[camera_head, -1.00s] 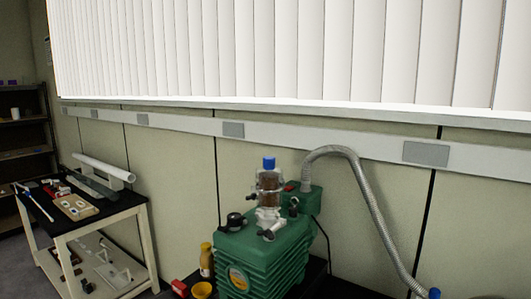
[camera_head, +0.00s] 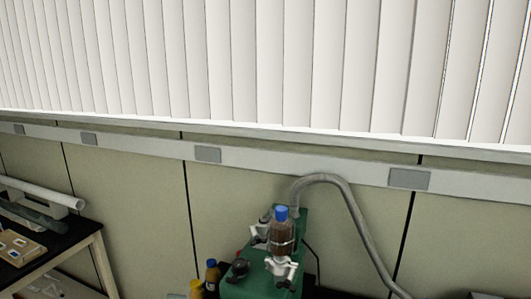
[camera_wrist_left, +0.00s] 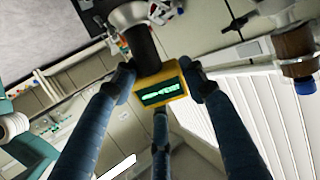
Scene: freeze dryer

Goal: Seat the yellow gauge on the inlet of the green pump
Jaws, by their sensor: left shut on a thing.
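The green pump (camera_head: 262,288) shows at the bottom of the head view, its lower part cut off. On top of it are a brown-filled bottle with a blue cap (camera_head: 283,235), light metal fittings (camera_head: 281,267) and a dark round part (camera_head: 239,267). I cannot tell which is the inlet. My left gripper (camera_wrist_left: 160,82) is shut on the yellow gauge (camera_wrist_left: 160,87) in the left wrist view. The gauge has a lit green display and a dark stem (camera_wrist_left: 142,46) running toward a light metal flange (camera_wrist_left: 128,14). I cannot tell whether they touch. My right gripper is not in view.
A ribbed grey hose (camera_head: 352,205) arches beside the pump. Small bottles (camera_head: 212,276) stand to its left. A black-topped cart (camera_head: 60,242) holds parts at far left. The wall with a rail and white blinds (camera_head: 270,65) lies behind.

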